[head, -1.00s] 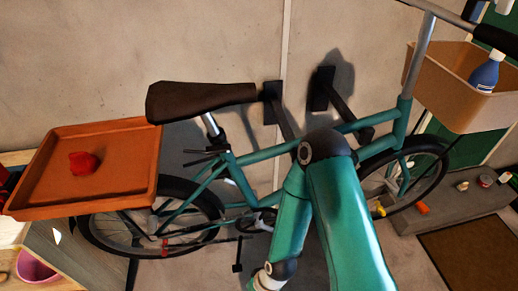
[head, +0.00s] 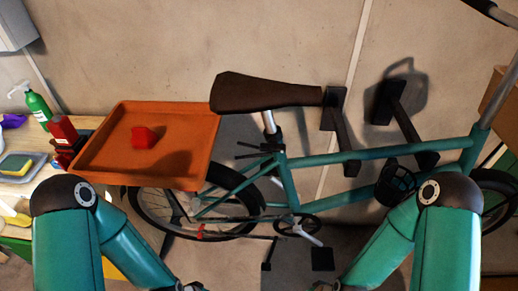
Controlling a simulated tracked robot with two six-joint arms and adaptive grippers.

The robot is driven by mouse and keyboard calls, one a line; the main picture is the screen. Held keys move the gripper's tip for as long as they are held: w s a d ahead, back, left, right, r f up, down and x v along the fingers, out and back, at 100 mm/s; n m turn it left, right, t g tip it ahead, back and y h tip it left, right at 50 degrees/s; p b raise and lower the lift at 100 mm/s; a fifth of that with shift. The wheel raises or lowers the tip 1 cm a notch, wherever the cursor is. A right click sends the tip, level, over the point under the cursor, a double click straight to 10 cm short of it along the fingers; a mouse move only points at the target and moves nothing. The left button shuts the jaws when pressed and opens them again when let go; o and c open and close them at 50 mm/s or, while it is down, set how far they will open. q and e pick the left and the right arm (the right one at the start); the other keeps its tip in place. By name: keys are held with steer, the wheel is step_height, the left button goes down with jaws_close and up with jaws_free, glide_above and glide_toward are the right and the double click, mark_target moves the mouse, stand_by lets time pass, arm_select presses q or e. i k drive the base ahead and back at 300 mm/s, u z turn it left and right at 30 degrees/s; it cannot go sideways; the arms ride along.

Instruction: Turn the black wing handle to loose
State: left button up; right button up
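The teal bicycle (head: 345,157) hangs level at the wall. Its brown saddle (head: 268,93) sits on a silver seat post (head: 269,122). Thin dark bars (head: 252,149) stick out leftward at the seat clamp, where post and frame meet; they look like the black wing handle, but are too small to tell how it is turned. My two teal arms show at the bottom left and bottom right, below the seat clamp.
An orange tray (head: 205,132) with a red lump (head: 144,137) stands left of the saddle, over the rear wheel (head: 150,205). Black wall brackets (head: 335,113) hold the bicycle.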

mark_target(273, 146)
steer(key=u, duration=2.15)
steer(key=i, duration=0.1)
steer(key=z, duration=3.2)
steer(key=k, duration=1.45)
steer(key=u, duration=0.9)
steer(key=i, duration=1)
steer(key=z, duration=0.05)
